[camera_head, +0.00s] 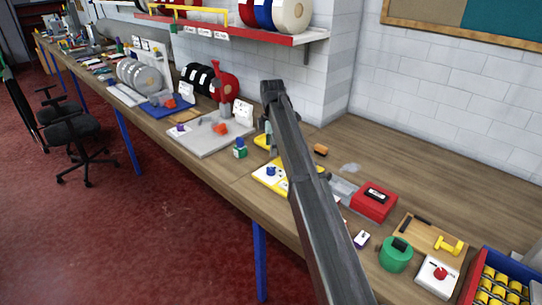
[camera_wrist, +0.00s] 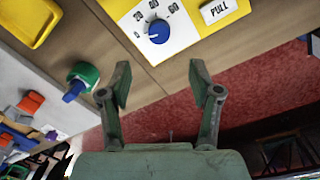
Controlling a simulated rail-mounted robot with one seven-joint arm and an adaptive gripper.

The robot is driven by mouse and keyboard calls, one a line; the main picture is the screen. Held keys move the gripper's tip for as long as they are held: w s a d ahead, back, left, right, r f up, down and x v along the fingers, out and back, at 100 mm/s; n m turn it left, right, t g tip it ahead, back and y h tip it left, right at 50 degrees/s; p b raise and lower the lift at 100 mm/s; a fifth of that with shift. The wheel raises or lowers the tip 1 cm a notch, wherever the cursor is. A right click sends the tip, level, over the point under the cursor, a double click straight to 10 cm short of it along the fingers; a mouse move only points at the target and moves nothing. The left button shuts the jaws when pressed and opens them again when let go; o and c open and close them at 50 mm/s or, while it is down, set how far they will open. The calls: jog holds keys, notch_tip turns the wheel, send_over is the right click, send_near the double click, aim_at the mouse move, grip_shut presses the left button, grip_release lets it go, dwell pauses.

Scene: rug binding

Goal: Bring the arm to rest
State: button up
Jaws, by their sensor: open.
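My gripper (camera_wrist: 160,76) is open in the wrist view, with its two grey-green fingers spread apart and nothing between them. It hangs above the bench's front edge, and red floor shows beyond the fingers. In the head view my arm reaches up across the middle of the picture and hides part of the bench; the gripper itself is mostly hidden there. A yellow and white panel (camera_wrist: 190,38) with a blue knob (camera_wrist: 158,31) and a PULL label lies just beyond the fingertips in the wrist view. The panel also shows beside my arm in the head view (camera_head: 261,178).
A green and blue piece (camera_head: 240,148) stands left of the panel, beside a grey board (camera_head: 188,141) with red parts. A red box (camera_head: 374,200), green round piece (camera_head: 396,254) and blue-red crate (camera_head: 473,286) are to the right. A loaded shelf (camera_head: 235,32) hangs above.

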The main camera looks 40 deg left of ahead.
jog(key=shift+r, duration=0.6)
